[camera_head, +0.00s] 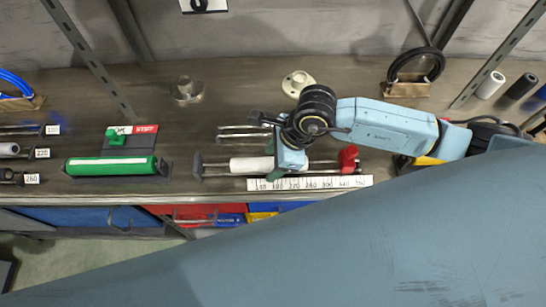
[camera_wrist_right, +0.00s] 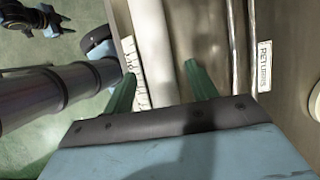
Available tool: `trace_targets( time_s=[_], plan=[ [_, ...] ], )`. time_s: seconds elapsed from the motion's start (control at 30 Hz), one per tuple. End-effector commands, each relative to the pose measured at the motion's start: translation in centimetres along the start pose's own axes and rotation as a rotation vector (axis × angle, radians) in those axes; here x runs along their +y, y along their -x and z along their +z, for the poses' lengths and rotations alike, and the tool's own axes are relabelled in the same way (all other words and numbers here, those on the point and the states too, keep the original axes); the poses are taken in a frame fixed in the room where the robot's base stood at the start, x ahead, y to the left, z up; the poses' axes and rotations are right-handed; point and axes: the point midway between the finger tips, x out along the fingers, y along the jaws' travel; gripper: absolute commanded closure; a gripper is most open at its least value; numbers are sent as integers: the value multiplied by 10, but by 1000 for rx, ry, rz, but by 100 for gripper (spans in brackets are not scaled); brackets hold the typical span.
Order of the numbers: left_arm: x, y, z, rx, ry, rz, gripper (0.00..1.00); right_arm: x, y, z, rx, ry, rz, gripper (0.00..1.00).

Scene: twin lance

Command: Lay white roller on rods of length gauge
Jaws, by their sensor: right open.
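The length gauge has two rods (camera_head: 320,170), a dark end post (camera_head: 198,165) on the left, a red stop (camera_head: 348,158) on the right and a numbered white scale (camera_head: 310,183) in front. The white roller (camera_head: 250,164) lies lengthwise along the rods, left of the red stop. My right gripper (camera_head: 284,166) is over the roller's right end and hides part of it. In the right wrist view its green fingers (camera_wrist_right: 161,72) are open, with the white roller (camera_wrist_right: 153,45) between and beyond them; contact cannot be told. A dark jointed part at that view's upper left may be my left arm's end.
A green roller (camera_head: 110,166) lies in a holder to the left. Sized racks stand at the far left. A metal knob (camera_head: 186,90) and a pale flange (camera_head: 298,84) sit behind. Coloured bins (camera_head: 205,214) lie below the front edge.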

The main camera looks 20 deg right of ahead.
Motion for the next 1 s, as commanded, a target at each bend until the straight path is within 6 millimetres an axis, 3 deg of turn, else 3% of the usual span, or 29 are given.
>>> trace_targets(
  time_s=[0.17, 0.6, 0.8, 1.0],
  plan=[
    [0, 0, 0, 0, 0, 0, 64, -1, 19, 0, -1, 1, -4, 43],
    [0, -5, 0, 1, 0, 0, 64, -1, 111, 0, -1, 2, -5, 43],
    [0, -6, 0, 1, 0, 0, 64, 0, 131, 0, -2, 2, -3, 43],
    [0, -6, 0, 1, 0, 0, 64, 0, 134, 0, -2, 1, -1, 43]
  ],
)
